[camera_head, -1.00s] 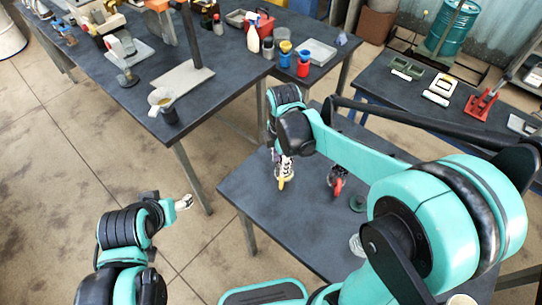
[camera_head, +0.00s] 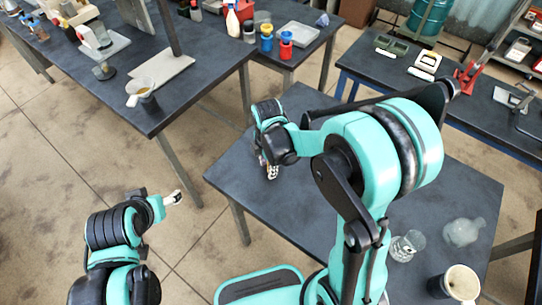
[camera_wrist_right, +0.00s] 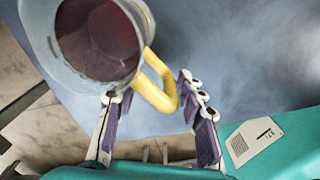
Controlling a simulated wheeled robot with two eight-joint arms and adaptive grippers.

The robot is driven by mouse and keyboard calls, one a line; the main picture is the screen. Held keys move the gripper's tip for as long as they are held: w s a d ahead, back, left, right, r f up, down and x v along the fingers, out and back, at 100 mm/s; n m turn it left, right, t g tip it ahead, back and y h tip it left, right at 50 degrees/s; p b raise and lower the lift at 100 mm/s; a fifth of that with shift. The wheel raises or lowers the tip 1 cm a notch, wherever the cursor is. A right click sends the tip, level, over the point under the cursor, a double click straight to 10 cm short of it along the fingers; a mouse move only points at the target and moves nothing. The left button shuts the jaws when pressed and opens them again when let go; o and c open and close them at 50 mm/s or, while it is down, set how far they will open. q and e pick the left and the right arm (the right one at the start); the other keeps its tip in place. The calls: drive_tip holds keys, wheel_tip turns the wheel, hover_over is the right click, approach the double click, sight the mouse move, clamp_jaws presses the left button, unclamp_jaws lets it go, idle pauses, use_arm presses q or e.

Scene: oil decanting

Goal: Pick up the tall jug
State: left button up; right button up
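A pale grey jug with a yellow handle (camera_wrist_right: 154,86) shows in the right wrist view, cut off by the top edge, with dark reddish contents. My right gripper (camera_wrist_right: 158,108) is open, with one finger on each side of the handle; I cannot tell whether they touch it. In the head view my right gripper (camera_head: 268,168) is low over the near dark table (camera_head: 300,225), and the jug is hidden there behind my arm. My left gripper (camera_head: 174,198) is over the floor, away from the table; its opening is too small to read.
A glass beaker (camera_head: 408,245), a round glass flask (camera_head: 463,232) and a dark cup with beige contents (camera_head: 458,283) stand at the table's right. Another dark table (camera_head: 110,90) at the left holds a stand and a white funnel-like vessel (camera_head: 139,92). The near table's front left is clear.

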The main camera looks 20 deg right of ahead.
clamp_jaws()
drive_tip(key=shift+r, duration=0.2)
idle(0.4)
drive_tip(key=shift+r+p, duration=0.8)
drive_tip(key=shift+r, duration=1.2)
drive_tip(key=s+d+r+p, duration=0.2)
drive_tip(key=s+d+r, duration=0.4)
drive_tip(key=d, duration=0.3)
drive_tip(key=shift+s+r+p, duration=0.35)
drive_tip(key=shift+s+p, duration=0.05)
drive_tip(key=shift+s, duration=0.25)
idle(1.5)
